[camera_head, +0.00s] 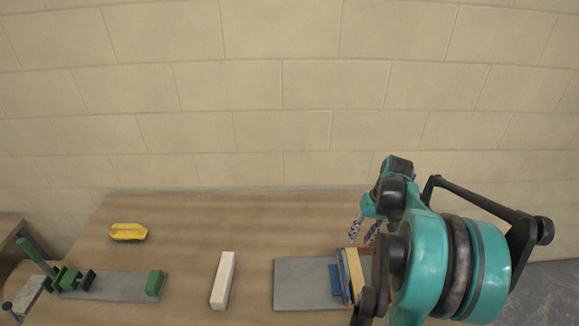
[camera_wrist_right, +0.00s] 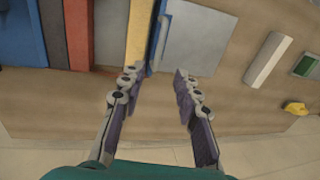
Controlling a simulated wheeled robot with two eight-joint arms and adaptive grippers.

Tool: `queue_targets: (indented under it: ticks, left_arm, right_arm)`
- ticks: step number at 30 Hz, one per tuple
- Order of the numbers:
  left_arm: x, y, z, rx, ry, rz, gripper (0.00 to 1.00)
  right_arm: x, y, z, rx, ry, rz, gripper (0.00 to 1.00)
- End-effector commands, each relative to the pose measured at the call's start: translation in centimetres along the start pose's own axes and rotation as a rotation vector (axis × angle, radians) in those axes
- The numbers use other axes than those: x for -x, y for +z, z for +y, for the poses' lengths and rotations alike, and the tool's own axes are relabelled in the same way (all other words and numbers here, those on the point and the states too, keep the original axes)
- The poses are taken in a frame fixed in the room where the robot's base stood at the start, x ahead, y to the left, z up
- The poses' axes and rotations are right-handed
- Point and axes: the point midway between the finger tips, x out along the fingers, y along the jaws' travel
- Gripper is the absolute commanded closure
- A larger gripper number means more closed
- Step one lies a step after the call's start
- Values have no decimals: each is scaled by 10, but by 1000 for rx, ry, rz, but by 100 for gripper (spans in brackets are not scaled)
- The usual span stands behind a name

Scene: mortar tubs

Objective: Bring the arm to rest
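My right arm (camera_head: 455,265) comes in at the right of the head view and stands over the table's right part. Its gripper (camera_head: 364,232) points down above the table, near the row of upright book-like slabs. In the right wrist view the gripper (camera_wrist_right: 155,85) shows two separated fingers with nothing between them, so it is open and empty. My left gripper is in neither view.
Upright slabs (camera_head: 354,271) stand at the right of a grey plate (camera_head: 305,284), partly hidden by my arm. A white bar (camera_head: 223,280), a yellow object (camera_head: 128,231) and a green block (camera_head: 155,283) lie further left. The table's back middle (camera_head: 240,215) is clear.

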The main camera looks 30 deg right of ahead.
Motion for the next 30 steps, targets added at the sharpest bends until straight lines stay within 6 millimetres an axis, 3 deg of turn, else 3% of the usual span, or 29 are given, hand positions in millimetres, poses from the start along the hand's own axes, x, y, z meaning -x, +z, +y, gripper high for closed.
queue_targets:
  ticks: [5, 8, 14, 21, 30]
  left_arm:
    - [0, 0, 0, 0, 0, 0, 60]
    - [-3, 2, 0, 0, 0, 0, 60]
    - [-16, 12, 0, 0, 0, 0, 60]
    - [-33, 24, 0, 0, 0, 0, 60]
    - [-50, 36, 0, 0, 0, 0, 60]
  right_arm:
    - [0, 0, -2, 3, 1, 2, 68]
    - [-1, 3, -16, 22, 13, 15, 68]
    - [-6, 27, -86, 128, 70, 109, 68]
    - [-22, 79, -168, 292, 108, 280, 68]
    - [-56, 148, -228, 481, 66, 484, 68]
